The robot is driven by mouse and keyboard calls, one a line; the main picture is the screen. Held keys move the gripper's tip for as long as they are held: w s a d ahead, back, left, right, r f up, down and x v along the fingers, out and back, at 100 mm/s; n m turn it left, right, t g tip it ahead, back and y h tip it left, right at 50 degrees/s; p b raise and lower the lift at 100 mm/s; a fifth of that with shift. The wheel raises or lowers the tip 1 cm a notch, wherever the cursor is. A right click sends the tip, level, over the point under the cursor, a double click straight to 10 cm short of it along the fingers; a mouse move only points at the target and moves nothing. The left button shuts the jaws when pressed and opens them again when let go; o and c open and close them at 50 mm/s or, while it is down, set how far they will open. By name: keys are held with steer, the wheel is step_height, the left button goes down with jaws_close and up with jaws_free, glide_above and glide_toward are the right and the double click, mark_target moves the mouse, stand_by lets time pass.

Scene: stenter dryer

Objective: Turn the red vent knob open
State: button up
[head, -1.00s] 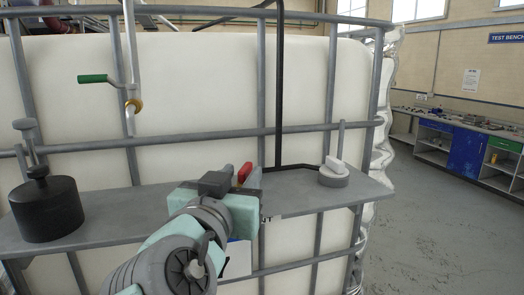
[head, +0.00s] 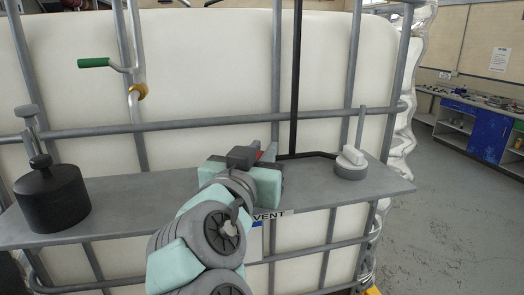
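The red vent knob (head: 259,154) stands on the grey shelf (head: 140,193), just past my gripper. Only a small red part of it shows between the fingers; the rest is hidden behind my gripper. My gripper (head: 264,152) reaches over the shelf from the front, with its fingers on either side of the red part. I cannot tell whether the fingers touch it or how far apart they are. A label reading "VENT" (head: 272,214) is on the shelf's front edge below my gripper.
A black lidded cylinder (head: 52,200) stands at the shelf's left. A green-handled crank (head: 94,63) hangs upper left. Grey bars of the cage (head: 200,123) and a thin black pipe (head: 296,80) rise behind the shelf.

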jaws_close()
steer(key=shift+f+n+y+b, duration=0.1)
steer(key=shift+n+y+b, duration=0.25)
steer(key=shift+b, duration=0.3)
steer(key=shift+a+f+n+t+y+b, duration=0.1)
steer(key=shift+n+t+y+b, duration=0.25)
steer(key=shift+y+b, duration=0.45)
steer(key=n+y+b, duration=0.1)
steer(key=y, duration=0.1)
steer(key=a+n+y+b, duration=0.1)
steer(key=n+y+b, duration=0.1)
steer(key=shift+y, duration=0.35)
steer(key=shift+a+r+n+y+b, duration=0.1)
steer(key=shift+r+n+y+b, duration=0.05)
steer(key=shift+n+y+b, duration=0.35)
steer(key=shift+a+r+n+y+b, duration=0.15)
steer(key=shift+n+y, duration=0.15)
steer(key=shift+y, duration=0.3)
steer(key=shift+o, duration=2)
jaws_free()
steer(key=shift+f, duration=0.1)
